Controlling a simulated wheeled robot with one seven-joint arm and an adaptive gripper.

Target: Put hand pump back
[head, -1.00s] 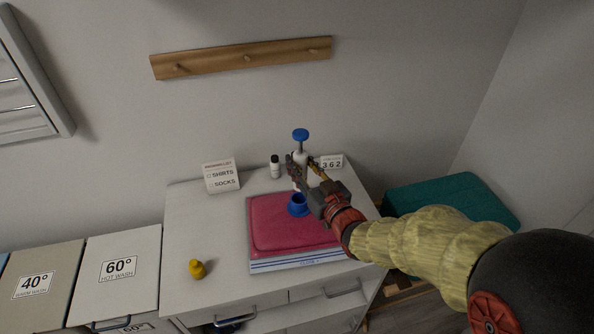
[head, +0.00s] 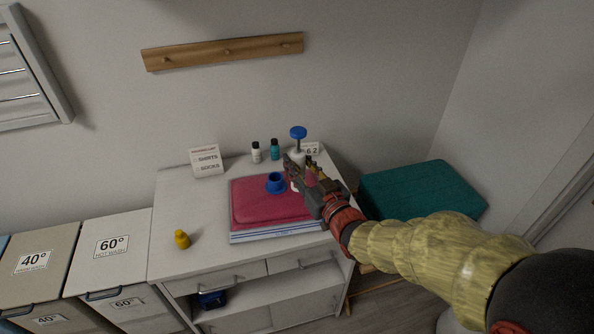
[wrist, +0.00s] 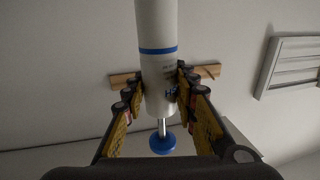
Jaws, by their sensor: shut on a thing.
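The hand pump is a white cylinder (wrist: 158,60) with a blue band, a metal rod and a blue round knob (wrist: 161,144). In the head view, its blue knob (head: 298,132) points up and its white body (head: 297,156) is partly hidden by my gripper (head: 299,170). My gripper (wrist: 158,92) is shut on the white body, with one finger on each side. The pump is near the right back of the white cabinet top. Its lower end is mostly hidden, so I cannot tell whether it touches anything.
A pink flat bundle (head: 262,207) bearing a blue ring-shaped piece (head: 276,182) lies on the cabinet (head: 180,205). White (head: 256,153) and teal (head: 274,150) bottles, a number sign (head: 312,149) and a label card (head: 206,160) stand behind. A yellow object (head: 182,239) is front left. A teal box (head: 420,190) stands right.

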